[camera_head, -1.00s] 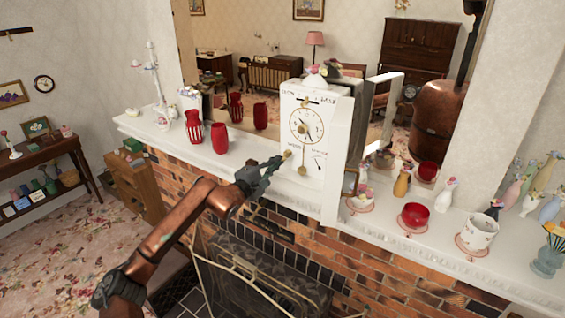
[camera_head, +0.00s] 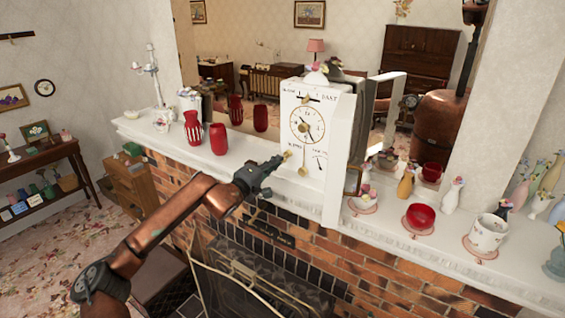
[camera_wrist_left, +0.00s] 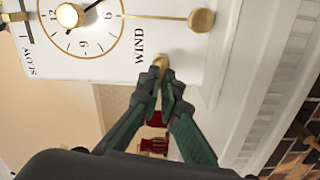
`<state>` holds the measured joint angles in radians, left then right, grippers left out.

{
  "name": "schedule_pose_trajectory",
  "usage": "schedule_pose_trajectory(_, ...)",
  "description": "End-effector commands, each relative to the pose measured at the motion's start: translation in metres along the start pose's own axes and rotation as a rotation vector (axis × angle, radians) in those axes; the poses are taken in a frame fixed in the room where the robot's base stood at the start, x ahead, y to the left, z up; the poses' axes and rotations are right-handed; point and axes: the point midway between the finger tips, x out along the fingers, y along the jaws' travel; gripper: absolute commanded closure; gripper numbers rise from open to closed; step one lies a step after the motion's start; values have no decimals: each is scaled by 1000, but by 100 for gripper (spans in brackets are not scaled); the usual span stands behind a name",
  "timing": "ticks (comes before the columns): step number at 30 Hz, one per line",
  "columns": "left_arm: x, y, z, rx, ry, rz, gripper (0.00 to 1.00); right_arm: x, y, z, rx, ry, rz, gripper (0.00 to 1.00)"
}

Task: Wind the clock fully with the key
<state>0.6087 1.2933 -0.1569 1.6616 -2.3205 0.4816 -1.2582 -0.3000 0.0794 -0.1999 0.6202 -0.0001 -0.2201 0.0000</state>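The white clock (camera_head: 305,165) stands upright on the mantel, with a round dial and a brass pendulum. Its dial and pendulum also show in the left wrist view, where the clock face (camera_wrist_left: 110,45) fills the top. My left gripper (camera_head: 277,161) is at the clock's lower left front. In the left wrist view my left gripper (camera_wrist_left: 163,78) has its fingertips closed on a small brass key (camera_wrist_left: 160,62), beside the word WIND. The key (camera_head: 287,155) points at the clock face; I cannot tell if it sits in the hole. My right gripper is not in view.
Red vases (camera_head: 218,139) stand on the mantel (camera_head: 250,152) left of the clock. A red bowl (camera_head: 420,216), a white pot (camera_head: 488,232) and figurines stand to its right. A white panel (camera_head: 334,160) borders the clock's right side. The brick fireplace and screen lie below.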

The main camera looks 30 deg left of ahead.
Motion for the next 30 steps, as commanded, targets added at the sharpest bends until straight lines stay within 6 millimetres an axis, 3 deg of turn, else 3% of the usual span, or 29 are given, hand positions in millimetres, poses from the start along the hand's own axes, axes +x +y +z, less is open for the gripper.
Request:
schedule_pose_trajectory(6,0,1,0,198,2,4,100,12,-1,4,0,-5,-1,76)
schedule_pose_trajectory(17,0,2,0,243,2,5,100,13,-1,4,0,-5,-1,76)
schedule_pose_trajectory(24,1,3,0,573,3,6,100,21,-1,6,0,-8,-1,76)
schedule_pose_trajectory(30,1,3,0,619,2,5,100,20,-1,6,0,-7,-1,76)
